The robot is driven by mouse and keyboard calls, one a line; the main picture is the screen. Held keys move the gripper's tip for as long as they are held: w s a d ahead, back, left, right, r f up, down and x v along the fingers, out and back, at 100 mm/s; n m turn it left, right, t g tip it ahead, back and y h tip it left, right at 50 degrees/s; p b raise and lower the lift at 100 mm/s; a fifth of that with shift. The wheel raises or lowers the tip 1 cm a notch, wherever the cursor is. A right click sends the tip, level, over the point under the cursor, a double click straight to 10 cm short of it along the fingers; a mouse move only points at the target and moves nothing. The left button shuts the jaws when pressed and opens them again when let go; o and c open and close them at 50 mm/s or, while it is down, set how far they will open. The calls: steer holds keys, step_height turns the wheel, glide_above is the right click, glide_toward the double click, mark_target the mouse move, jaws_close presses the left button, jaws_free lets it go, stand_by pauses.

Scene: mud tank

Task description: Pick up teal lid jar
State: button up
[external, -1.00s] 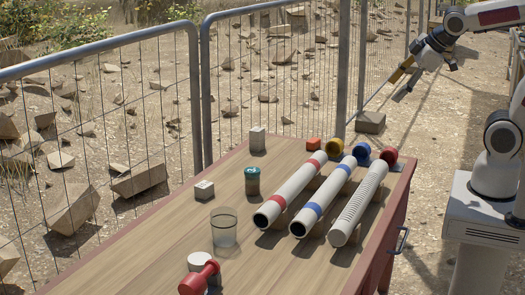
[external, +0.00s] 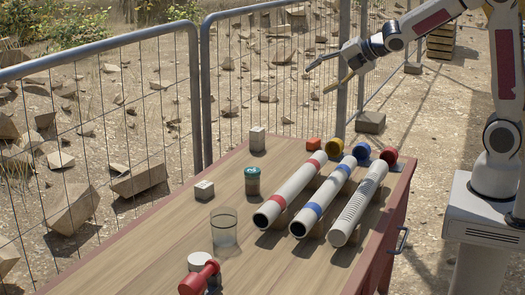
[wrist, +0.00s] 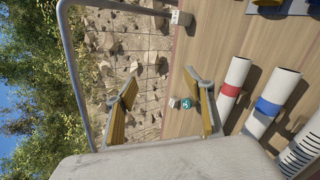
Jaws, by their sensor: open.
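The teal lid jar (external: 252,181) stands upright on the wooden table, left of the white pipes. In the wrist view its round teal lid (wrist: 186,103) shows between the fingers, nearer the right one. My gripper (external: 326,76) is open and empty, up in the air beyond the table's far end and well away from the jar. In the wrist view my gripper (wrist: 160,104) shows its two yellow-padded fingers spread wide.
Several white pipes (external: 293,190) lie on supports right of the jar. A taller white block (external: 257,140) stands behind. A metal fence (external: 199,100) runs along the left.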

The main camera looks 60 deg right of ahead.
steer(key=w+a+f+n+y, duration=0.5)
steer(key=w+a+f+n, duration=0.2)
steer(key=w+f+n, duration=0.5)
steer(key=n+g+y, duration=0.2)
steer(key=n+y, duration=0.4)
steer(key=n, duration=0.7)
glide_toward(254, 170)
steer(key=x, duration=0.3)
steer(key=shift+w, duration=0.1)
steer(key=shift+x, duration=1.25)
steer(key=shift+a, duration=0.1)
